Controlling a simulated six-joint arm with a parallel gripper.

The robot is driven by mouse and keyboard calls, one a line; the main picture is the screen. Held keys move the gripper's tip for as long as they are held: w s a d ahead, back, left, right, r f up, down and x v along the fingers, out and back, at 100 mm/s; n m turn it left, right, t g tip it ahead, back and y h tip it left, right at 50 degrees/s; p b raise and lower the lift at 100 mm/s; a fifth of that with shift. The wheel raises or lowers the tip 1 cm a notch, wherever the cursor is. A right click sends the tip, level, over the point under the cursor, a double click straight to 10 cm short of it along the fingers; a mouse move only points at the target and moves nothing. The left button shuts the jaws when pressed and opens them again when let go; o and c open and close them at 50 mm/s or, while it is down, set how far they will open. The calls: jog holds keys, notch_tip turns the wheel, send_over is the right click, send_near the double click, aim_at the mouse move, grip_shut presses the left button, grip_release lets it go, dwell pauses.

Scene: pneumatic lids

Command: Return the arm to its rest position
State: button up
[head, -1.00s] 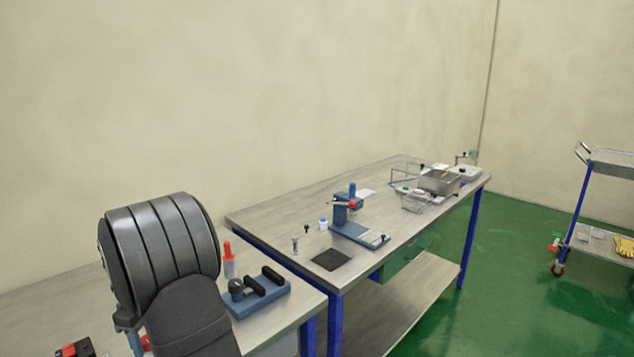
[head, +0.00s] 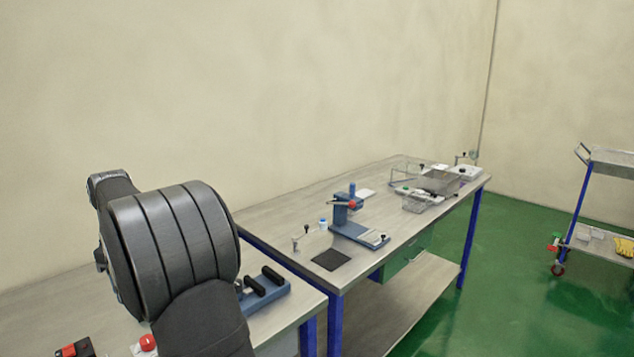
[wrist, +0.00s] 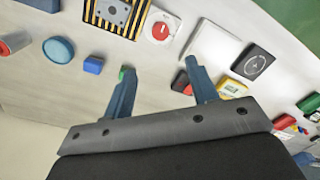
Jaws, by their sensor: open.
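My gripper (wrist: 159,82) shows in the wrist view with its two blue fingers apart and nothing between them. It is above a light worktop (wrist: 50,95) that holds several small objects. In the head view my arm's dark grey links fill the lower left, and the gripper itself is hidden there.
In the wrist view a red knob on a white box (wrist: 160,29), a blue block (wrist: 93,65), a blue disc (wrist: 58,49) and a black square with a dial (wrist: 252,62) lie around the fingers. A second bench (head: 290,210) with a blue press (head: 345,215) stands to the right; a trolley (head: 610,165) is farther right.

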jog(key=f, duration=1.5)
jog(key=shift+s+f, duration=0.25)
jog(key=shift+s, duration=0.1)
jog(key=shift+r+m, duration=0.2)
jog(key=shift+m, duration=1.4)
jog(key=m, duration=1)
jog(key=shift+m, duration=1.9)
jog(key=shift+o, duration=0.5)
